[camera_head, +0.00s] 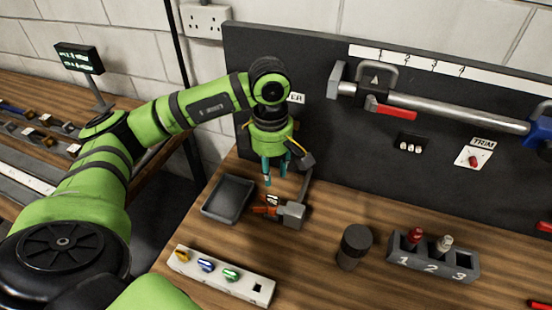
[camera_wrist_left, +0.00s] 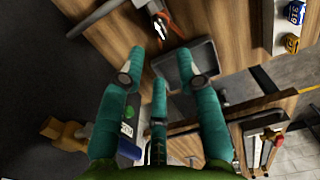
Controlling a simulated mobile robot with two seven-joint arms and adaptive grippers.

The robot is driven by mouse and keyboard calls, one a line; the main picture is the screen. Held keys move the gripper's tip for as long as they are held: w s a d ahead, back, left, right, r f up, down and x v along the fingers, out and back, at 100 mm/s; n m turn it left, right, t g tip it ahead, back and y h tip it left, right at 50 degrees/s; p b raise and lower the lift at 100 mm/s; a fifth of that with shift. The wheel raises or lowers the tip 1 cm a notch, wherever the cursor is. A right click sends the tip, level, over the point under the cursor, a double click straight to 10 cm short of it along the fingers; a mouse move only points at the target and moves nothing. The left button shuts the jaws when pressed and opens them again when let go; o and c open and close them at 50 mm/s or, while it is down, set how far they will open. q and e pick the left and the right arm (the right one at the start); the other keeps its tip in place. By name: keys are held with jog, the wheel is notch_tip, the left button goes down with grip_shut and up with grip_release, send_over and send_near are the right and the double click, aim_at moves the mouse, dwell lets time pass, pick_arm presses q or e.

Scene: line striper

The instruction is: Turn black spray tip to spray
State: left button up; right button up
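I cannot make out the black spray tip for certain. A small grey holder (camera_head: 290,213) with orange-red parts (camera_head: 268,203) stands on the bench beside the dark tray; the orange-red parts also show at the top of the left wrist view (camera_wrist_left: 158,12). A white strip (camera_head: 222,274) holds yellow, blue and green tips, with a dark square at its right end. My left gripper (camera_head: 274,174) points down just above and behind the orange-red parts, apart from them. Its teal fingers are spread with nothing between them in the left wrist view (camera_wrist_left: 160,66). My right gripper is not in view.
A dark tray (camera_head: 229,198) lies left of the holder. A dark cylinder (camera_head: 354,246) and a numbered rack (camera_head: 432,258) with red and white-topped items stand to the right. A dark panel (camera_head: 310,120) with a metal tube (camera_head: 440,108) rises behind. The wood between holder and cylinder is clear.

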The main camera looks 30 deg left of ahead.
aim_at(273, 197)
pick_arm(q)
notch_tip(273, 197, down, 3)
jog(key=shift+s+r+b, duration=0.15)
jog(key=shift+b, duration=0.5)
jog(key=f+b, duration=0.1)
jog(key=f, duration=0.2)
jog(key=shift+w, duration=0.2)
notch_tip(273, 197, down, 3)
jog(key=b, duration=0.3)
jog(key=shift+f+b, duration=0.5)
jog(key=shift+b, duration=0.2)
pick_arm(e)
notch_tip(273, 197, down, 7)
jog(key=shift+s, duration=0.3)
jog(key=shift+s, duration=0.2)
pick_arm(q)
jog(key=shift+b, duration=0.3)
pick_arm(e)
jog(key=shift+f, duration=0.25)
pick_arm(q)
grip_shut()
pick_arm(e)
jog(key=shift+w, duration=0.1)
